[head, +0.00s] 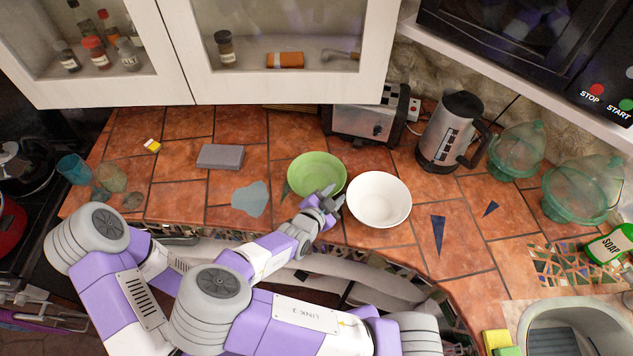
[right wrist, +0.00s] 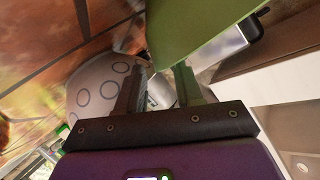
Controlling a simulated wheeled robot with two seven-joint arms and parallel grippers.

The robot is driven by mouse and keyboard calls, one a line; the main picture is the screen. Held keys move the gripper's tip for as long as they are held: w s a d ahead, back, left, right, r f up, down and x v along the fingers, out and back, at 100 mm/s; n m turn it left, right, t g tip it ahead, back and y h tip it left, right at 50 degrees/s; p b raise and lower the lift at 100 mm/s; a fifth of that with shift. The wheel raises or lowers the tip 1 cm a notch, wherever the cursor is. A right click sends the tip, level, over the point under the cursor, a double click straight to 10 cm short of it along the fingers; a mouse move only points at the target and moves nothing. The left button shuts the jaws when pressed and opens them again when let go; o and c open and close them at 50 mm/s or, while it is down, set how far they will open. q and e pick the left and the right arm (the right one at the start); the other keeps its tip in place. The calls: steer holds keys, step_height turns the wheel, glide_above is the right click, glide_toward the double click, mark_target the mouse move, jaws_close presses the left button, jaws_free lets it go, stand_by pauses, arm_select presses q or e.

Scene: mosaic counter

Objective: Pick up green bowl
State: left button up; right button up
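The green bowl (head: 317,174) stands on the tiled counter, left of a white bowl (head: 379,199). My right gripper (head: 327,196) is at the green bowl's near right rim, in the narrow space beside the white bowl. In the right wrist view the fingers (right wrist: 157,80) are spread apart, and the green bowl (right wrist: 195,22) fills the top, close to the right finger. The gap between the fingers shows no thing clamped. Whether the rim sits between them is hard to tell. My left gripper is not in view.
A toaster (head: 367,114) and a kettle (head: 451,132) stand behind the bowls. A grey block (head: 220,157) lies to the left. Green glass jars (head: 516,150) stand at the right, near a soap bottle (head: 609,244). Cabinets (head: 280,50) overhang the back. Counter left of the green bowl is mostly clear.

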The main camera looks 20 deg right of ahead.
mark_target(338, 190)
steer(key=shift+x, duration=1.55)
steer(key=shift+c, duration=0.3)
jaws_close()
